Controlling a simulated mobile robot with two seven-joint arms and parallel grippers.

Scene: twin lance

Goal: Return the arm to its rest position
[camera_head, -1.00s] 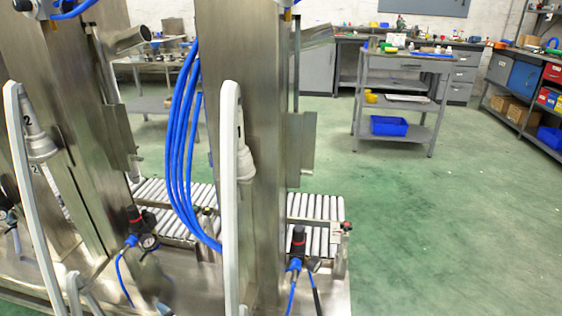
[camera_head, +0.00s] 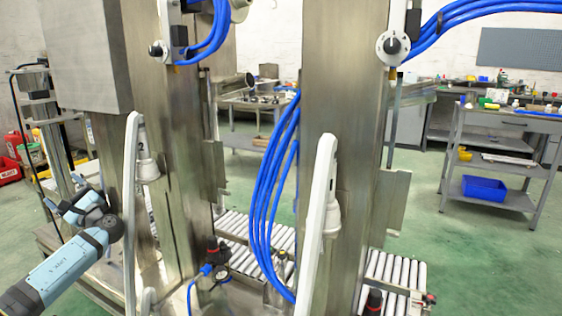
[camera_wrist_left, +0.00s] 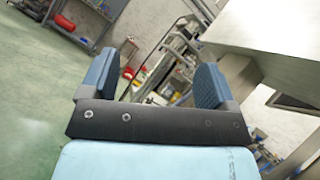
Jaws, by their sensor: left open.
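My left arm comes in from the lower left in the head view. Its gripper (camera_head: 75,207) is raised in free space, left of the nearer steel machine columns. In the left wrist view the two blue fingers of this gripper (camera_wrist_left: 155,82) stand wide apart with nothing between them. The gripper is open and touches nothing that I can see. My right gripper is not in view.
Two steel columns, one left (camera_head: 180,150) and one right (camera_head: 340,120), carry white curved handles and blue hoses (camera_head: 275,180). Roller conveyors (camera_head: 395,270) lie low behind them. A grey cart (camera_head: 495,150) holds a blue bin (camera_head: 484,188). Green floor is open at right.

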